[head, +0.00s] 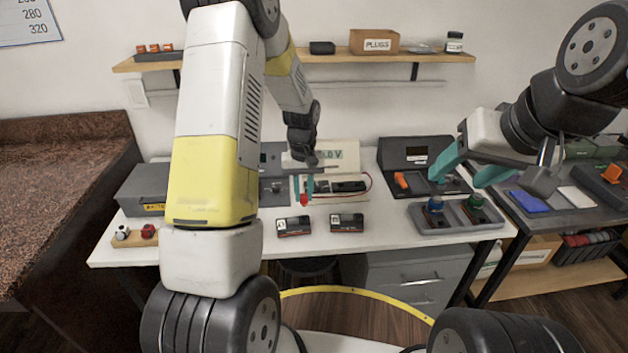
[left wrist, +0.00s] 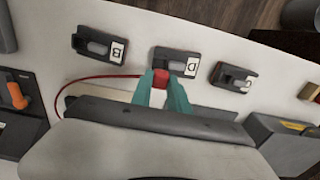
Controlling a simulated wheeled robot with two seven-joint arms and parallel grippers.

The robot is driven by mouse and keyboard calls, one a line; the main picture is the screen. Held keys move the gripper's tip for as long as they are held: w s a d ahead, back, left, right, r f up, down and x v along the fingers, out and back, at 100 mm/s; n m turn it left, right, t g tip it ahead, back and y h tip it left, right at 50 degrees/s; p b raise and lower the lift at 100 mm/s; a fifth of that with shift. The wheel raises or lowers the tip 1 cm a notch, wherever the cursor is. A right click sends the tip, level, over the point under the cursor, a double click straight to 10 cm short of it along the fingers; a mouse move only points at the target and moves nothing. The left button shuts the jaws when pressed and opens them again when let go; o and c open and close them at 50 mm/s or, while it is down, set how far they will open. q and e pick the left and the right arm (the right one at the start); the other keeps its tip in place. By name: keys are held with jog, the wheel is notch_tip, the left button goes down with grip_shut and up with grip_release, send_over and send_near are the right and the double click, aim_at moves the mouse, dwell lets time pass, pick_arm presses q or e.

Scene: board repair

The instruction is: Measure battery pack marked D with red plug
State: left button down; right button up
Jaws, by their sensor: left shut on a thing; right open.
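My left gripper (head: 304,189) is shut on the red plug (head: 303,200), which hangs just behind the front row of battery packs. In the left wrist view the red plug (left wrist: 161,77) sits between the teal fingertips (left wrist: 160,90), at the edge of the pack marked D (left wrist: 178,62); I cannot tell whether they touch. The D pack also shows in the head view (head: 293,227). A red cable (left wrist: 85,80) curves beside the gripper. A meter display (head: 330,155) stands behind, partly hidden by my arm. My right gripper (head: 468,175) is open and empty above a grey tray (head: 460,226).
The pack marked B (left wrist: 92,44) and the pack marked C (left wrist: 231,77) flank D. The grey tray holds a blue-topped item (head: 435,205) and a green-topped item (head: 475,202).

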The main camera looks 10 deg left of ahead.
aim_at(304, 206)
pick_arm(q)
jog(key=shift+f, duration=2.15)
jog(key=shift+f, duration=0.95)
dwell(1.2)
jog(key=c, duration=0.9)
grip_release()
jog(key=shift+r, duration=0.25)
jog(key=shift+r, duration=1.1)
jog(key=shift+r, duration=0.3)
jog(key=shift+r, duration=2.9)
